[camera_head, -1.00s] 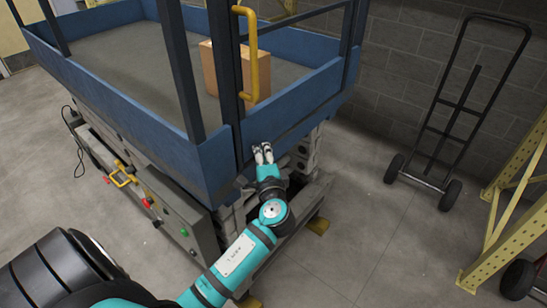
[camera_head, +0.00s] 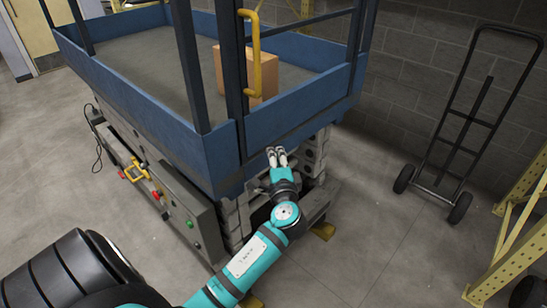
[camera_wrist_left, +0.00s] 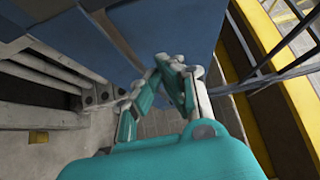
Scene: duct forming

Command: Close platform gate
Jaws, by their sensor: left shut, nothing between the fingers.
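The lift platform has blue side panels (camera_head: 135,105) and dark upright posts. On its right-hand end, a blue panel (camera_head: 305,108) with a dark rail above looks like the gate. A yellow handle (camera_head: 256,60) stands upright at its near post. I cannot tell whether the gate is fully shut. My left gripper (camera_head: 277,152) is shut and empty, at the lower edge of this panel, below and right of the handle. In the left wrist view, the fingers (camera_wrist_left: 172,66) are close to a blue surface (camera_wrist_left: 125,35); contact is unclear. My right gripper is not in view.
A cardboard box (camera_head: 268,72) stands on the platform. A control box (camera_head: 188,212) is on the lift's near side. A black hand truck (camera_head: 465,125) stands by the block wall, with a yellow rack (camera_head: 515,235) at right. The floor between is clear.

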